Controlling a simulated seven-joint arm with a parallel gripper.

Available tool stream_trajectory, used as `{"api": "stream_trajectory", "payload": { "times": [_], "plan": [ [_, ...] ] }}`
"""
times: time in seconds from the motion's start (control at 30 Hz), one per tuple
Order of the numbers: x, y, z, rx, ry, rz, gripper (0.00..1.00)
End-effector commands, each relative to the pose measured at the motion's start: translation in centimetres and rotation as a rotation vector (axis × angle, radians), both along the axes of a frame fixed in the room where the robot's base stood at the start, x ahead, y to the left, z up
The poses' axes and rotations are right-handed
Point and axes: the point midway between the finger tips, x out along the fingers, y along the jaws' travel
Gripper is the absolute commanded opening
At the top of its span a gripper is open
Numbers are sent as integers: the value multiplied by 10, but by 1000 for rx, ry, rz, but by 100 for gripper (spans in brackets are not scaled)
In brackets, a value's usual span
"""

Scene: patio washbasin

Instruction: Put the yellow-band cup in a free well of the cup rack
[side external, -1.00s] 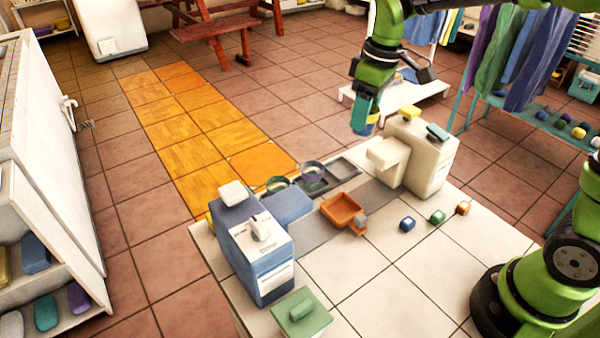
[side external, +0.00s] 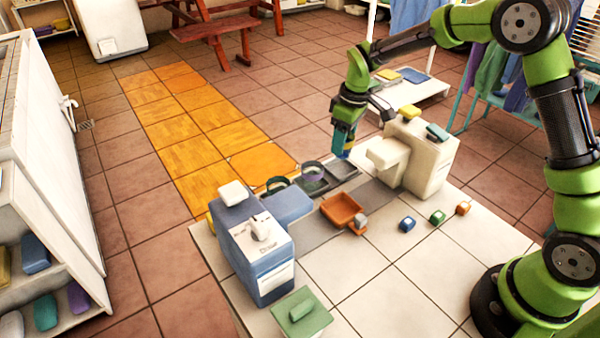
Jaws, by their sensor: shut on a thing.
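My gripper (side external: 343,146) points down above the right end of the cup rack. It is shut on the yellow-band cup (side external: 348,154), of which only a small yellow and blue part shows below the fingers. The cup rack (side external: 327,181) is a dark grey tray at the back of the white tiled counter. A purple-rimmed cup (side external: 312,169) stands in its middle well, and a dark cup with a green tint (side external: 277,184) is at its left end. The right well (side external: 343,168) looks empty. The cup appears above or just behind this well; the exact gap is hard to tell.
A cream dispenser (side external: 425,155) stands close right of the rack, a blue dispenser (side external: 262,258) at the left. An orange tray (side external: 342,211) with a small grey block lies in front. Small blocks (side external: 407,224) sit to the right; the front counter is mostly clear.

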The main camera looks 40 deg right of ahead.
Motion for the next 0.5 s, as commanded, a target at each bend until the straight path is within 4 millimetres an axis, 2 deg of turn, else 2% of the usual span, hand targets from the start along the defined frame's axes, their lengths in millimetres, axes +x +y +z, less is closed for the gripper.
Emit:
{"api": "stream_trajectory", "payload": {
  "times": [0.3, 0.5],
  "plan": [
    [0, 0, -39, 0, 2, 0, 25],
    [0, 0, -46, -1, -1, 0, 25]
  ]
}}
